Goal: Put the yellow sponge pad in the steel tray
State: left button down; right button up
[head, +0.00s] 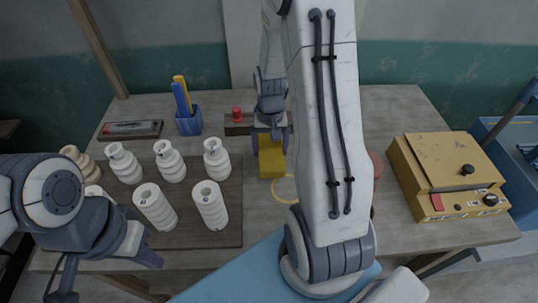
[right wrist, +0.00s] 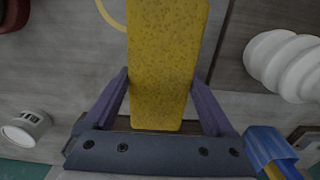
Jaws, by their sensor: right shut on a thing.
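The yellow sponge pad (head: 272,164) is a speckled block under my right gripper (head: 270,136) in the head view. In the right wrist view the sponge (right wrist: 165,60) sits between the two fingers of that gripper (right wrist: 165,105), which is shut on it. I cannot tell whether the sponge touches the table. My left gripper (head: 140,250) hangs at the table's front left, partly turned away, so its opening is unclear. I cannot make out a steel tray for sure; my right arm hides part of the table.
White ribbed bottles (head: 172,163) stand on a dark board at left. A blue cup (head: 189,124) with tools and a flat dark holder (head: 131,130) are behind. A yellow box (head: 445,178) stands at right. A yellow ring (head: 284,190) lies near the sponge.

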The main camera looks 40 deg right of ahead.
aim_at(269, 158)
jog(key=shift+a+f, duration=0.2)
jog(key=shift+a, duration=0.05)
jog(key=shift+f+p, duration=0.3)
jog(key=shift+f, duration=1.65)
jog(key=shift+f, duration=0.15)
jog(key=o, duration=1.2)
jog(key=shift+o, duration=0.2)
